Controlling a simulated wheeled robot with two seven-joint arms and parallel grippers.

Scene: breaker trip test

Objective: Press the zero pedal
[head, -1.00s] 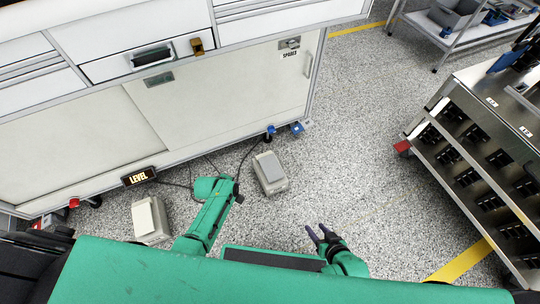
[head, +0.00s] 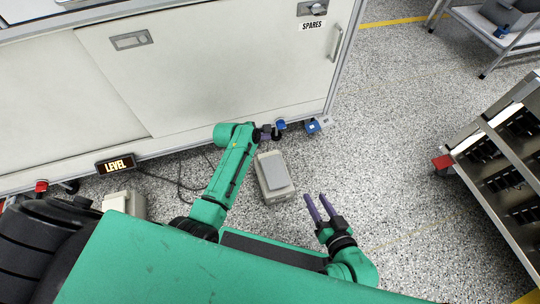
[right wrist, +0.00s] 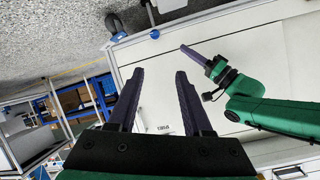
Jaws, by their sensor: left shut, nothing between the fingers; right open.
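Two grey foot pedals are on the floor in the head view. One pedal (head: 277,174) is right of my left forearm, in front of the cabinet's right end. The other pedal (head: 118,202) is at the left, partly hidden by my body, near a lit LEVEL sign (head: 115,164). I cannot read a zero label on either. My left gripper (head: 272,132) is shut and empty, beyond the right-hand pedal and near the cabinet's lower edge; it also shows in the right wrist view (right wrist: 190,51). My right gripper (head: 317,206) is open and empty, below and right of that pedal.
A white cabinet (head: 215,75) with a SPARES label stands ahead, with blue-tabbed casters (head: 312,126) at its lower right. Cables (head: 178,182) run over the floor by the pedals. A metal rack (head: 500,165) stands at the right.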

